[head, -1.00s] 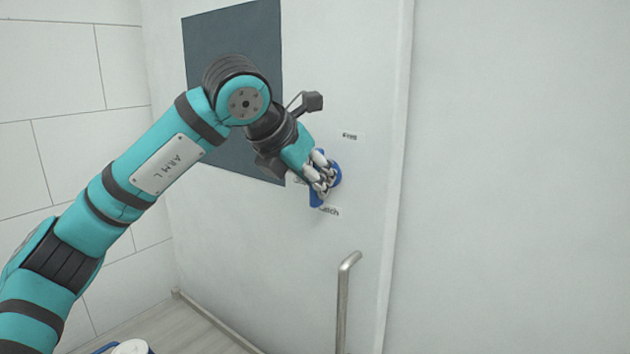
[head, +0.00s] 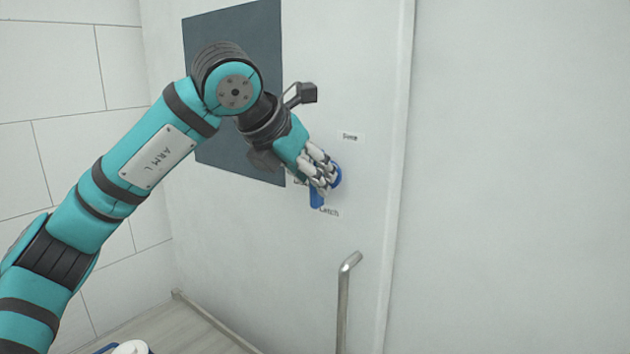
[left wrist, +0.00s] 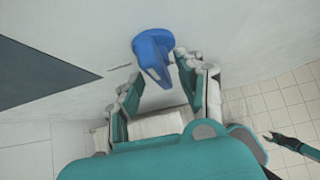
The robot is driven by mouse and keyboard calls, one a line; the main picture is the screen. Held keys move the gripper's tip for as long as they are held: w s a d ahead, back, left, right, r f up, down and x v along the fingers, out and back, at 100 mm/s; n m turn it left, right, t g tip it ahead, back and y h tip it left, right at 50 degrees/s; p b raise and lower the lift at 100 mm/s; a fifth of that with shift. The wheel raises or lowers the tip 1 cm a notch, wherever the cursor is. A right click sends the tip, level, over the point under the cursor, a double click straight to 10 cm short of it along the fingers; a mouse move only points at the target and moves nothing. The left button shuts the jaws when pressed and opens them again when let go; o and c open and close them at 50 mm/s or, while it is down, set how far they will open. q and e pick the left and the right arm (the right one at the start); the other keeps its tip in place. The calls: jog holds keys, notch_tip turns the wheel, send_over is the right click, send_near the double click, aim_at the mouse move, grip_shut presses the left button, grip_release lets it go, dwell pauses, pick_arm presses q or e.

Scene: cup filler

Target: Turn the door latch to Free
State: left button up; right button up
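The blue door latch (head: 316,198) is on the white door, with a round base and a lever. In the head view its lever points down and part of it is hidden behind my left gripper (head: 322,178). In the left wrist view the latch (left wrist: 153,56) lies at the opening between the two fingers of my left gripper (left wrist: 158,92), nearer the right finger. These fingers are apart, and I cannot tell whether one touches the lever. A dark hand-like end on a teal arm, probably my right gripper (left wrist: 280,140), shows small at the right.
A small label (head: 349,137) is above the latch and another (head: 330,212) is below it; a third is mostly hidden. A metal handle (head: 345,290) stands out lower on the door. A dark panel (head: 235,60) is at the door's upper left.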

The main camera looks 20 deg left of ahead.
pick_arm(q)
jog(key=v, duration=1)
